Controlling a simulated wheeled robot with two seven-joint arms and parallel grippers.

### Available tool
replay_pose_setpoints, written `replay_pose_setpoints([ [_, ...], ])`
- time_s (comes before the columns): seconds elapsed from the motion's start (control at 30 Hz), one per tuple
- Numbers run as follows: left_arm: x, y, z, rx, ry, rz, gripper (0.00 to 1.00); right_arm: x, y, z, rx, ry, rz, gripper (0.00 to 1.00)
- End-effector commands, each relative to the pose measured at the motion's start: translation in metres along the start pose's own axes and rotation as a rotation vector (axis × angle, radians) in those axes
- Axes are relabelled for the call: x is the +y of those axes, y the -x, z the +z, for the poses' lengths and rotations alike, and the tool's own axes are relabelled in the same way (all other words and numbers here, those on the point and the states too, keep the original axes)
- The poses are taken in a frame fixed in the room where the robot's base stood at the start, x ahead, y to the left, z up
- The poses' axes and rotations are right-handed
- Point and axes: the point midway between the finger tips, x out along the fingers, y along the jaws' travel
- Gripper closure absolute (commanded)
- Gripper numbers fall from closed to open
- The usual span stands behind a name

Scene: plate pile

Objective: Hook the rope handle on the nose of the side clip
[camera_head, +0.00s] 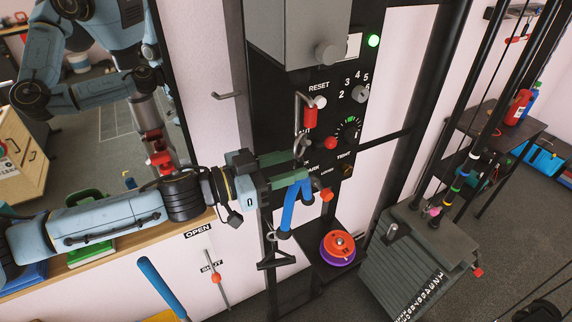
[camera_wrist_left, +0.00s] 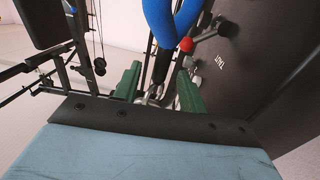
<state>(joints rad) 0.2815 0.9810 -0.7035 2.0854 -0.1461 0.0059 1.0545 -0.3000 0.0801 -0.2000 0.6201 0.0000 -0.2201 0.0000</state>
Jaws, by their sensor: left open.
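The blue rope handle (camera_head: 288,208) hangs as a bent loop just below my left gripper. It also shows beyond the fingers in the left wrist view (camera_wrist_left: 172,28). My left gripper (camera_head: 302,168) has green fingers, which stand apart in the left wrist view (camera_wrist_left: 157,88). A metal clip (camera_head: 302,147), perhaps the side clip, shows at the black panel just above the fingertips. Metal fittings also show between the fingers in the left wrist view (camera_wrist_left: 154,94). I cannot tell whether handle and clip touch; the fingers hide part of this area. My right gripper is not in view.
The black machine panel (camera_head: 345,118) carries red-tipped knobs (camera_head: 327,195) and dials close to the fingers. Orange and purple plates (camera_head: 338,245) lie on a low shelf. A grey stepped weight stack (camera_head: 415,262) stands right. A mirror is left.

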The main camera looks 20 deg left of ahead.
Motion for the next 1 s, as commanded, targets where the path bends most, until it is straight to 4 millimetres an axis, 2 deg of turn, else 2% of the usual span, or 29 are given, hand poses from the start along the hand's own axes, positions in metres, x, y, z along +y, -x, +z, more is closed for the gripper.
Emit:
replay_pose_setpoints([
  [0.17, 0.0, 0.005, 0.002, -0.002, 0.002, -0.001, 0.58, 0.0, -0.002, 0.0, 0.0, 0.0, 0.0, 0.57],
  [0.6, 0.001, 0.056, 0.003, -0.005, 0.002, 0.001, 0.58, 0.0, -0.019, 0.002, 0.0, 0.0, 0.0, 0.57],
  [1.0, 0.0, 0.091, 0.002, -0.002, 0.004, 0.0, 0.58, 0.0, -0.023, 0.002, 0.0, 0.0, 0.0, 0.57],
])
